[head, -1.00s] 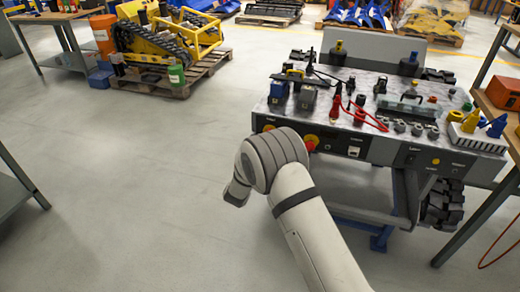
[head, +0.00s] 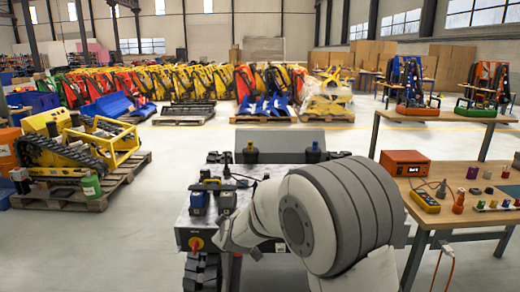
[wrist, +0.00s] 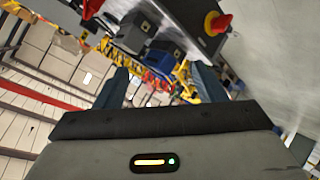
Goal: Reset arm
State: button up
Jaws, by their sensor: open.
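My gripper (wrist: 163,82) shows in the wrist view as two dark blue-grey fingers standing apart with nothing between them. In the head view my folded arm covers the right part of the tracked carrier's worktop (head: 265,172), and I cannot make out the fingers there. The wrist view is strongly tilted; the carrier's edge with a red knob (wrist: 217,23) and blue-black blocks (wrist: 160,52) lies beyond the fingers, apart from them.
A workbench (head: 430,215) with an orange device (head: 404,162) stands close on the right. A yellow tracked machine (head: 60,155) sits on a pallet at left. The floor (head: 100,245) at front left is clear. Several carriers line the back.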

jog(key=s+d+r+m+g+p, duration=0.4)
jog(key=s+d+r, duration=0.4)
jog(key=s+d, duration=0.5)
jog(key=s+d+m+g+h, duration=0.1)
jog(key=s+d+m, duration=0.1)
jog(key=s+d, duration=0.2)
jog(key=s+d+r+m+g+h+p, duration=0.1)
jog(key=s+d+m+g, duration=0.1)
jog(key=s, duration=0.8)
jog(key=s+d+r+m+g+h+p, duration=0.1)
jog(key=s+d+m+g, duration=0.1)
jog(key=s+d, duration=0.4)
jog(key=shift+s+m, duration=0.7)
jog(key=shift+s, duration=0.1)
